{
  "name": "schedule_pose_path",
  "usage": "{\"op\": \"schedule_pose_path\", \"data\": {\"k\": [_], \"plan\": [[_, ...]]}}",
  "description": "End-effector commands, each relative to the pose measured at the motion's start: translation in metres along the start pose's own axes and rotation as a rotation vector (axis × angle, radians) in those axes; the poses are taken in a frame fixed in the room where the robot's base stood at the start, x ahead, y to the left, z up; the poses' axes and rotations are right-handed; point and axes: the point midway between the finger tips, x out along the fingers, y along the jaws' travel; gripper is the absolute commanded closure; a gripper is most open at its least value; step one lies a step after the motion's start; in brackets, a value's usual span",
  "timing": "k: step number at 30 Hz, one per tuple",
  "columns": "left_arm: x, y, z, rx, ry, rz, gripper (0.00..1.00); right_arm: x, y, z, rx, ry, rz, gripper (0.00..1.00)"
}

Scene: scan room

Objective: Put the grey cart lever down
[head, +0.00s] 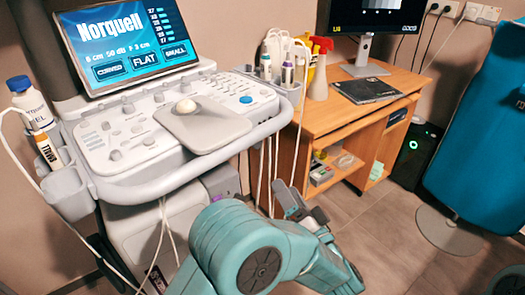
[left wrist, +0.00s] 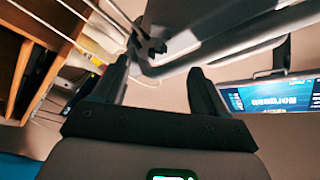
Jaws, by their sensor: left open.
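The ultrasound cart (head: 180,180) stands at the left, with a grey handle rail around its console. My left gripper (head: 296,203) is low beside the cart's right side, in front of the desk. In the left wrist view my left gripper (left wrist: 160,85) is open, its two dark fingers apart with nothing visibly held. A small dark grey hooked part (left wrist: 148,45) shows beyond the fingers, near the cart's underside; I cannot tell whether it is the lever. I cannot make out the lever for sure in the head view. My right gripper is not in view.
White cables (head: 272,160) hang at the cart's right side, close to my left gripper. A wooden desk (head: 330,118) with a spray bottle (head: 319,75) stands behind. A blue chair-like thing (head: 485,140) is at the right. The tiled floor between is clear.

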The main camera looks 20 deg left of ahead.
Motion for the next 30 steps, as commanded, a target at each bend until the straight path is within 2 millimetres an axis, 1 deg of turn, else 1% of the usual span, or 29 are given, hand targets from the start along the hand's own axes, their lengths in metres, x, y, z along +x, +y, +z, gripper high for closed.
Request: {"op": "schedule_pose_path", "data": {"k": [1, 9, 15, 18, 21, 24, 30], "plan": [[0.012, -0.001, 0.001, -0.002, -0.005, -0.005, 0.28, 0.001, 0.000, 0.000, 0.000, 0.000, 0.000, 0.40], [0.079, 0.001, 0.001, -0.003, -0.005, -0.005, 0.28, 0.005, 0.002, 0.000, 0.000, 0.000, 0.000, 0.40], [0.120, 0.002, -0.001, -0.002, -0.001, -0.004, 0.28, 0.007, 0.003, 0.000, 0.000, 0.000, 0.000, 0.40], [0.134, 0.002, -0.002, -0.001, -0.002, -0.002, 0.28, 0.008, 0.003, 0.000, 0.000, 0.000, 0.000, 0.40], [0.141, 0.002, -0.002, -0.001, 0.000, -0.001, 0.28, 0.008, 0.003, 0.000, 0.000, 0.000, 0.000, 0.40], [0.145, 0.002, -0.002, -0.001, 0.000, -0.001, 0.28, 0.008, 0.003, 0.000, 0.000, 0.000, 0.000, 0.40], [0.145, 0.002, -0.002, 0.000, 0.000, -0.001, 0.28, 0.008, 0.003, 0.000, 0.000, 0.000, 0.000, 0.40]]}}
